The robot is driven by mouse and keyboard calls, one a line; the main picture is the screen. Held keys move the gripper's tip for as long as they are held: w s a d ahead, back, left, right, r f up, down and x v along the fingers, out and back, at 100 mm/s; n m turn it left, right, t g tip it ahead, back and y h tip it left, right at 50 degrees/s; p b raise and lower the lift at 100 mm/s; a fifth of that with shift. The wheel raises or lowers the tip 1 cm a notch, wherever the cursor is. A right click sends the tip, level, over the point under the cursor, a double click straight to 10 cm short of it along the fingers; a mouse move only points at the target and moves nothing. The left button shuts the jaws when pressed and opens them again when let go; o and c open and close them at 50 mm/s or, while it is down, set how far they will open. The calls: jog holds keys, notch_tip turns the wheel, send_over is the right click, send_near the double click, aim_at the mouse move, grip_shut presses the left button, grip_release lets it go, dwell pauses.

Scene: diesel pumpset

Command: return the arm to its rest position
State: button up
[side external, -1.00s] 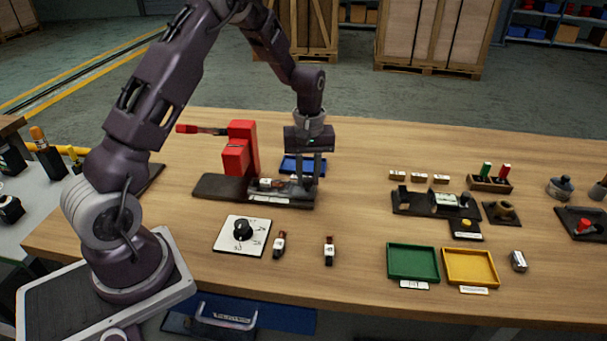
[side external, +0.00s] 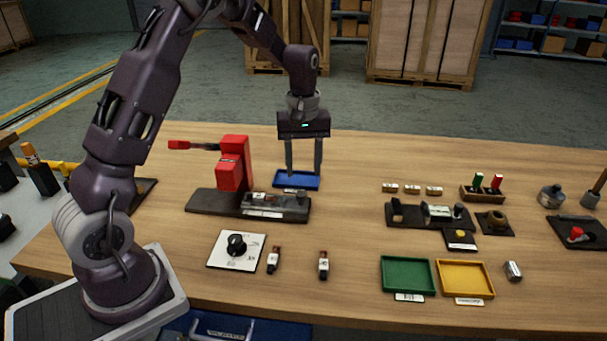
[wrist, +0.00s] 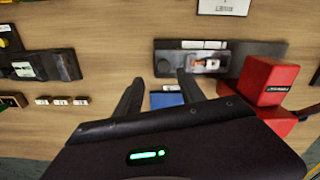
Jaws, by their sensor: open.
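My gripper (side external: 303,172) is open, with its two fingers pointing down and apart. Nothing shows between them. In the side view it hangs above the table near the blue tray (side external: 297,186) and behind the black base plate (side external: 215,202) of the red press (side external: 235,165). In the wrist view the gripper (wrist: 158,88) spans above the blue tray (wrist: 166,99), which its body partly hides. The red press (wrist: 268,82) lies to the right there.
A dial plate (side external: 236,250), two small dark-and-red parts, a green tray (side external: 408,275) and a yellow tray (side external: 466,278) lie toward the front. A black fixture (side external: 430,215) and small blocks stand to the right. The table between the press and fixture is clear.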

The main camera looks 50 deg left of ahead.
jog(key=s+d+r+m+t, duration=0.1)
jog(key=s+d+r+m, duration=0.25)
jog(key=s+r, duration=0.3)
jog(key=s+d+r+m+t, duration=0.2)
jog(key=s+d+r, duration=0.3)
jog(key=r, duration=0.3)
jog(key=s+d+m+t, duration=0.2)
jog(key=s+d+m, duration=0.2)
jog(key=s, duration=1.1)
jog(key=shift+s+r+m+t, duration=0.25)
jog(key=shift+s+m+t, duration=0.05)
jog(key=shift+m, duration=0.75)
